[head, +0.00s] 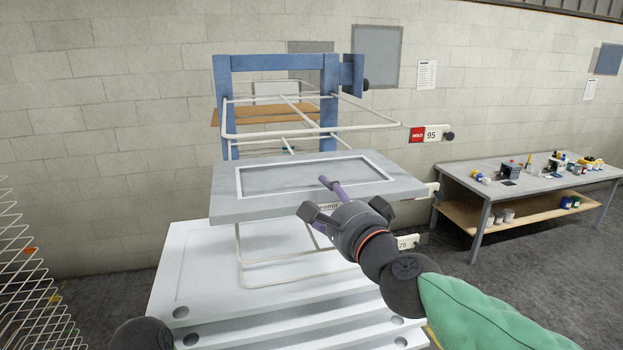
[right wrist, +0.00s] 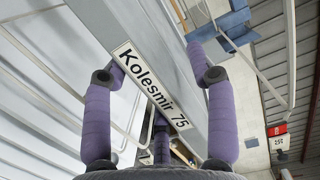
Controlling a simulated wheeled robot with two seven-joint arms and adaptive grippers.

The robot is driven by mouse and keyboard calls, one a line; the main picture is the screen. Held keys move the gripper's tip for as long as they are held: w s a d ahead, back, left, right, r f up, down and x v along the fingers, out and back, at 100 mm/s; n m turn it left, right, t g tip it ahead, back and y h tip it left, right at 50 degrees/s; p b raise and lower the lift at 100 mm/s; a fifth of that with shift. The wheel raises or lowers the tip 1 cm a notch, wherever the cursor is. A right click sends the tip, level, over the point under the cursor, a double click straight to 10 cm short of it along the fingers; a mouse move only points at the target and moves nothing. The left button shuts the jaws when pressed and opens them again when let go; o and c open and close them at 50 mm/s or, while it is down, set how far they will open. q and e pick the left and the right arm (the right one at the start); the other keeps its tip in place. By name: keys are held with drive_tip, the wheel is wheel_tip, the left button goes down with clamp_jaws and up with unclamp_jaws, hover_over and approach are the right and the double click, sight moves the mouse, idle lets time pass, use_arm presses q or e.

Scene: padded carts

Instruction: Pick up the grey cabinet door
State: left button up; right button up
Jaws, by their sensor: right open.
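The grey cabinet door (head: 225,205), a flat panel with a recessed centre, lies on a wire rack shelf in the middle of the head view. Its front edge (right wrist: 128,28) carries a white label reading "Kolesmir 75" in the right wrist view. My right gripper (head: 323,205) is open at this front edge. In the head view one purple finger reaches over the door's top, and a bit of purple shows below the edge. In the wrist view purple fingers stand either side of the label (right wrist: 150,85). Contact cannot be told. My left gripper is not in view.
A blue frame (head: 220,95) with white wire shelves stands behind the door. White panels (head: 200,265) are stacked below it. A workbench (head: 470,180) with small cans and tools is at the right. A white mesh (head: 30,265) stands at the left.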

drive_tip(key=shift+a, duration=0.1)
clamp_jaws()
drive_tip(key=shift+r, duration=0.15)
drive_tip(key=shift+r, duration=0.1)
